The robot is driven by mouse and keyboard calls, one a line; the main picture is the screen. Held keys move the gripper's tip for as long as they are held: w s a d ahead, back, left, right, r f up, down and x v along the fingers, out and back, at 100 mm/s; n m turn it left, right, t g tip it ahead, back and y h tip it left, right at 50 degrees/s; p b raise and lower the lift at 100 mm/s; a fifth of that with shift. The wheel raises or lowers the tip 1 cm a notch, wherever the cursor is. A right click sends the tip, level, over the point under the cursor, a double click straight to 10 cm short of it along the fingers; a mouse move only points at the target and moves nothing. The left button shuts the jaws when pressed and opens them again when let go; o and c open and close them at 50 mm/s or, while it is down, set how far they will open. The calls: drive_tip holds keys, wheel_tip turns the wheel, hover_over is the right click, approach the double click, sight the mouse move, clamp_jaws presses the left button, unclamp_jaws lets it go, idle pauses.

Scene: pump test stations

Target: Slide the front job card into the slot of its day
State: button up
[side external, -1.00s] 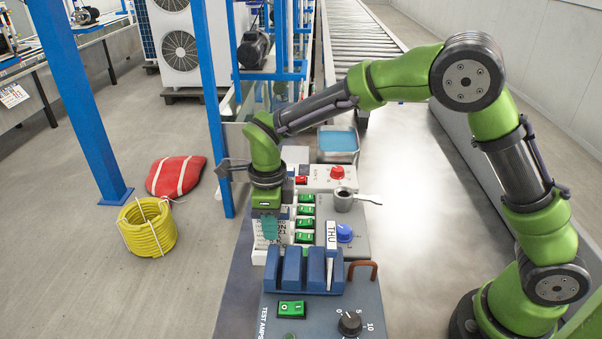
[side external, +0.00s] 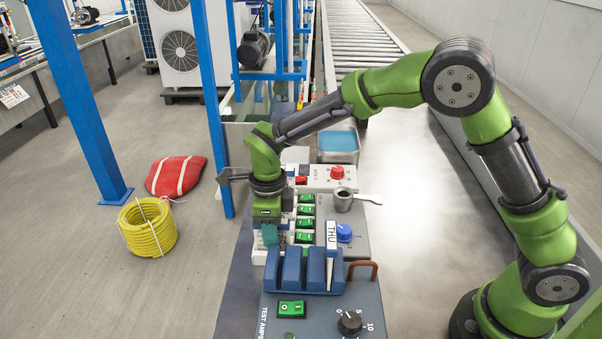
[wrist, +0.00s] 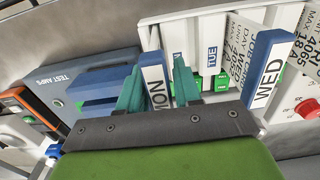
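My gripper (side external: 269,234) points down over the near end of the white card rack (side external: 259,257). Its two teal fingers stand apart in the wrist view (wrist: 158,85). A blue-and-white MON tab (wrist: 155,82) shows between them; I cannot tell whether either finger touches it. A TUE tab (wrist: 212,58) shows farther back. The blue slotted holder (side external: 293,270) stands nearer the side camera, with a THU tab (side external: 332,236) at its right.
A brown handle (side external: 363,269) is beside the holder. The bench to the right (side external: 410,200) is clear.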

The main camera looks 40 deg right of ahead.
drive_tip(key=o, duration=0.3)
drive_tip(key=shift+o, duration=0.2)
drive_tip(key=shift+r, duration=0.1)
wheel_tip(320, 180, up, 16)
drive_tip(key=s+d+r+n+t+y, duration=0.1)
drive_tip(key=s+d+n+t, duration=0.2)
drive_tip(key=s+d+n, duration=0.4)
drive_tip(key=s+d+n+t+y, duration=0.1)
drive_tip(key=s+d+n+t, duration=0.3)
drive_tip(key=s+d+n, duration=0.3)
drive_tip(key=s+n, duration=0.5)
drive_tip(key=n, duration=0.4)
drive_tip(key=shift+r, duration=0.35)
drive_tip(key=shift+s, duration=0.1)
